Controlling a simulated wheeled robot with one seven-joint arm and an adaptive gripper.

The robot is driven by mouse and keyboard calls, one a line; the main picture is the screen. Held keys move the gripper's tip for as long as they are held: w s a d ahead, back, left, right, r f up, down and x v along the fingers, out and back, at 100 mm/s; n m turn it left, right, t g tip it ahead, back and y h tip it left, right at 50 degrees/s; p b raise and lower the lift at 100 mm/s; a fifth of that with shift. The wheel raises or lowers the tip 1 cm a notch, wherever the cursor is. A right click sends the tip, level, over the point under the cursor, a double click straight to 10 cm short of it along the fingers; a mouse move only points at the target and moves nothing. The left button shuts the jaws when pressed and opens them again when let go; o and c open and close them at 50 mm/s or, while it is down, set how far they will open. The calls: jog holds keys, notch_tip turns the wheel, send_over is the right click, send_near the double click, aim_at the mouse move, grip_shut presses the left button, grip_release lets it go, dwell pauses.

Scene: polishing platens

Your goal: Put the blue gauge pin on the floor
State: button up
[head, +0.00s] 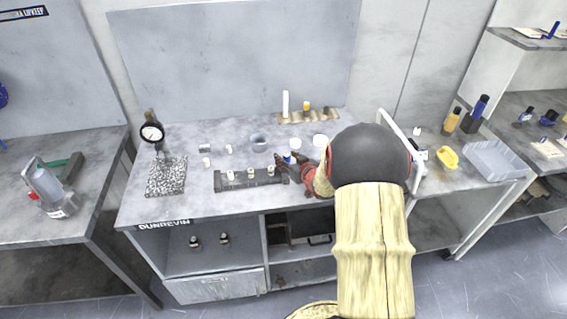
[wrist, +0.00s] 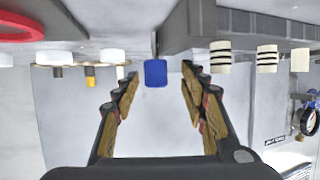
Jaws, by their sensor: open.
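The blue gauge pin (wrist: 155,72) shows in the wrist view as a short blue block, between and just ahead of my fingertips. In the head view a small bit of blue (head: 290,158) shows on the bench at my gripper (head: 284,163), mostly hidden by it. My gripper (wrist: 157,80) is open, with one finger on each side of the pin. I cannot tell whether either finger touches it. The wrist view looks upside down, with the bench along the top. The grey floor (head: 515,265) shows at the lower right of the head view.
A dark rack (head: 222,186) with several white pins stands left of my gripper. A dial gauge (head: 152,133) stands at left. A clear tray (head: 495,160) sits at right. Open shelves lie under the bench.

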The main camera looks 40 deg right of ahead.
aim_at(285, 154)
jog(key=b+x, duration=0.1)
jog(key=x, duration=0.4)
jog(key=shift+w+d+r+b, duration=0.1)
jog(key=shift+w+d+b, duration=0.2)
jog(key=shift+w+b, duration=0.05)
jog(key=c, duration=0.3)
jog(key=c, duration=0.7)
grip_shut()
